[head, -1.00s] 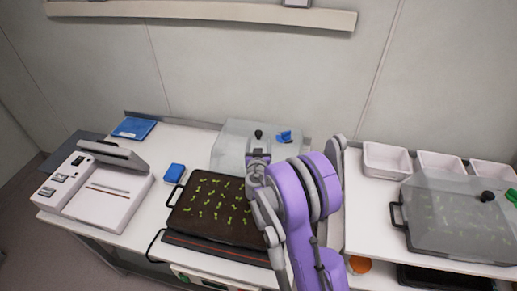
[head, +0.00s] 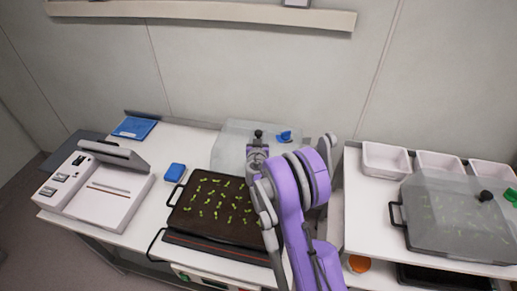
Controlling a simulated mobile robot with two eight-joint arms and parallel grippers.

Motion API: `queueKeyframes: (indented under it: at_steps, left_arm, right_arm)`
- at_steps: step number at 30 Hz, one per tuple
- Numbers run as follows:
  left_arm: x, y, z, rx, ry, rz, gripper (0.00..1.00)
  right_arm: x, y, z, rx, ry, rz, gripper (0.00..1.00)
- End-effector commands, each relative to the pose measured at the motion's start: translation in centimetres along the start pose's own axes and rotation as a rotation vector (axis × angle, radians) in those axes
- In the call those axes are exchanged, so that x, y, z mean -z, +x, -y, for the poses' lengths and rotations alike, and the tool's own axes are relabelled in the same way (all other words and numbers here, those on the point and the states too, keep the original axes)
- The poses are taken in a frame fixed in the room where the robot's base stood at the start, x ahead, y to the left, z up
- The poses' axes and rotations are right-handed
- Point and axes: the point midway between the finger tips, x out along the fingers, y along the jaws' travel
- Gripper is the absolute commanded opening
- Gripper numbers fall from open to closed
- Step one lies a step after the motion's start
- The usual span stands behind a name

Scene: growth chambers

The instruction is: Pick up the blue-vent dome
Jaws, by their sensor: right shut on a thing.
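The blue-vent dome (head: 232,140) is a clear, greyish box-shaped cover at the back of the middle bench. It has a black knob (head: 258,134) on top and a blue vent (head: 284,136) to the right of the knob. My right gripper (head: 258,147) is at the dome's top, shut on the black knob. My right arm hides the dome's front right part. I cannot tell whether the dome's lower edge touches the bench. My left gripper is not in view.
A seedling tray (head: 214,211) lies in front of the dome on a dark mat. A green-vent dome (head: 455,222) covers a tray on the right bench, near white bins (head: 387,160).

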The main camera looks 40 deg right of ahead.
Motion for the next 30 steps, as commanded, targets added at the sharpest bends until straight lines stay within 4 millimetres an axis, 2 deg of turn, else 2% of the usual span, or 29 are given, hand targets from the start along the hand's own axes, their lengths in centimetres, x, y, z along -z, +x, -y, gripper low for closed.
queueKeyframes:
  at_steps: [1,3,4,30]
  left_arm:
    - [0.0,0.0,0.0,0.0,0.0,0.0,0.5]
    - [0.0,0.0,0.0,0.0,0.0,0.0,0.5]
    - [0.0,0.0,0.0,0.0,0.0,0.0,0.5]
    - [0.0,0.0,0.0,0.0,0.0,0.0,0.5]
  right_arm:
    - [0.0,-0.01,0.0,0.0,0.0,0.0,0.14]
    - [0.0,-0.01,0.0,0.0,0.0,0.0,0.01]
    - [0.0,-0.01,0.0,0.0,0.0,0.0,0.0]
    - [0.01,-0.01,0.0,0.0,0.0,0.0,0.0]
